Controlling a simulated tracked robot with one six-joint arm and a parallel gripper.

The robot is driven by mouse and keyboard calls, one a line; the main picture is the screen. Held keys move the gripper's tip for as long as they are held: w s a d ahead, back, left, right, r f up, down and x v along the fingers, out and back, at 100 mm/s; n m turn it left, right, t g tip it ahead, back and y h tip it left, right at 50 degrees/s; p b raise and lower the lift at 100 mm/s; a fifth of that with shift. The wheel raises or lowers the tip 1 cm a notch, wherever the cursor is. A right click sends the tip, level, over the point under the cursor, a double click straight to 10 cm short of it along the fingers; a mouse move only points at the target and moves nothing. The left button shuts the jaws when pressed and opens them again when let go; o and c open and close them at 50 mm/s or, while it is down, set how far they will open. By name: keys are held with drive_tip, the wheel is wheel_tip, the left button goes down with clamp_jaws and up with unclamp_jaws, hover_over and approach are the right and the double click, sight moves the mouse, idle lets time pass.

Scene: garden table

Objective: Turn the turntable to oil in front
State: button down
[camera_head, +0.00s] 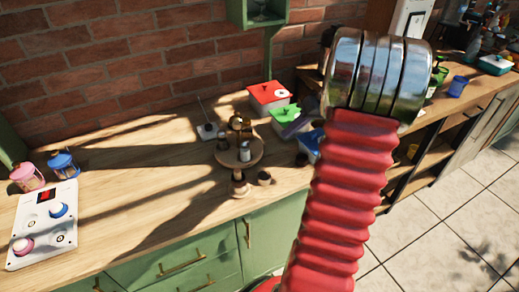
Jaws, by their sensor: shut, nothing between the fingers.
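The turntable (232,164) is a small round wooden top on a turned wooden foot (240,187). It stands on the wooden counter near its front edge, left of my arm. Several small containers stand on it. A grey-white one (245,152) is at the front right, a dark one (223,142) at the left, and brown or amber ones (240,123) at the back. They are too small for me to tell which is the oil. My red ribbed arm with its chrome rings fills the right of the middle. My gripper is not visible.
Small dark pots (264,178) (301,159) stand right of the turntable. Behind are red (268,92) and green-lidded (284,114) boxes and a small device with an antenna (208,131). The counter between is clear.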

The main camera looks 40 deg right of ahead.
drive_tip(key=shift+f, duration=0.1)
idle(0.3)
approach(254, 155)
drive_tip(key=f, duration=0.1)
drive_tip(key=w+d+f, duration=0.1)
drive_tip(key=f, duration=0.2)
drive_tip(key=shift+w+d+f, duration=0.1)
drive_tip(key=shift+w+d, duration=0.1)
drive_tip(key=shift+d, duration=0.1)
drive_tip(key=shift+w+a, duration=0.15)
drive_tip(key=shift+a, duration=0.4)
drive_tip(key=shift+w+a, duration=0.2)
drive_tip(key=shift+a, duration=0.35)
drive_tip(key=shift+w+a, duration=0.25)
drive_tip(key=shift+a, duration=0.55)
drive_tip(key=shift+a, duration=0.1)
